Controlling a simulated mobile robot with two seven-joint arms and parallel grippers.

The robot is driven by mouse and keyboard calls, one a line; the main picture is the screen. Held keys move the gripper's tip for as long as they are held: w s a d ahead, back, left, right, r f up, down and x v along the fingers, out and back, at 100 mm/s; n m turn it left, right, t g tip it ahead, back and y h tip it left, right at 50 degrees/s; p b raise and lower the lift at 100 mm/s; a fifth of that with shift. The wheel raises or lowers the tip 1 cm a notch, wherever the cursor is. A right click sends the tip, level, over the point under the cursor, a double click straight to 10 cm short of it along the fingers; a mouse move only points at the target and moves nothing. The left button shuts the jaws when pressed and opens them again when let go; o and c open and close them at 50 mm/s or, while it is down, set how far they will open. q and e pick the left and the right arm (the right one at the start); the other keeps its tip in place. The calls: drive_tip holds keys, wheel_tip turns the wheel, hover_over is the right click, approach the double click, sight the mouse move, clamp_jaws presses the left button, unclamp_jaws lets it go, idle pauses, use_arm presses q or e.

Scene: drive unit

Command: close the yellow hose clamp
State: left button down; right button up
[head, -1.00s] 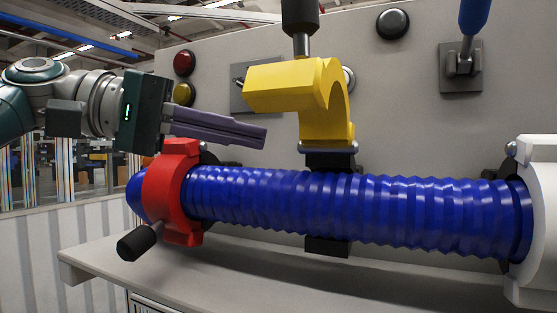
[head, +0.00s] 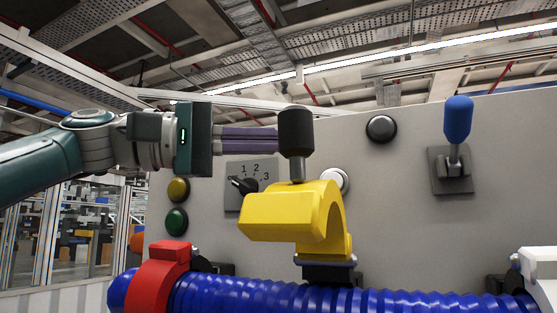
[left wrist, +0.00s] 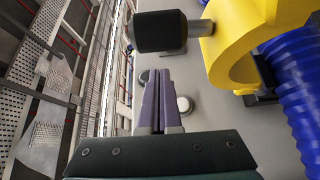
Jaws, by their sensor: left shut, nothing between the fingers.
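The yellow hose clamp (head: 318,215) stands open, its curved upper part swung up above the blue hose (head: 260,296). Its black handle (head: 296,131) points upward. My left gripper (head: 275,140) is shut and empty, level with the handle, with its fingertips close to the handle's left side. I cannot tell whether they touch in the head view. In the left wrist view the shut fingers (left wrist: 158,75) point toward the area by the black handle (left wrist: 160,31), with a small gap visible. The yellow clamp (left wrist: 235,45) is at the upper right there. My right gripper is not in view.
A red clamp (head: 160,280) sits around the hose at the left. The panel behind carries a rotary switch (head: 241,184), a black button (head: 381,128), yellow and green buttons (head: 177,221) and a blue lever (head: 457,120). Space above the handle is free.

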use_arm(q)
drive_tip(key=shift+s+f+b, duration=0.15)
drive_tip(key=shift+s+b, duration=0.4)
drive_tip(key=shift+s, duration=0.75)
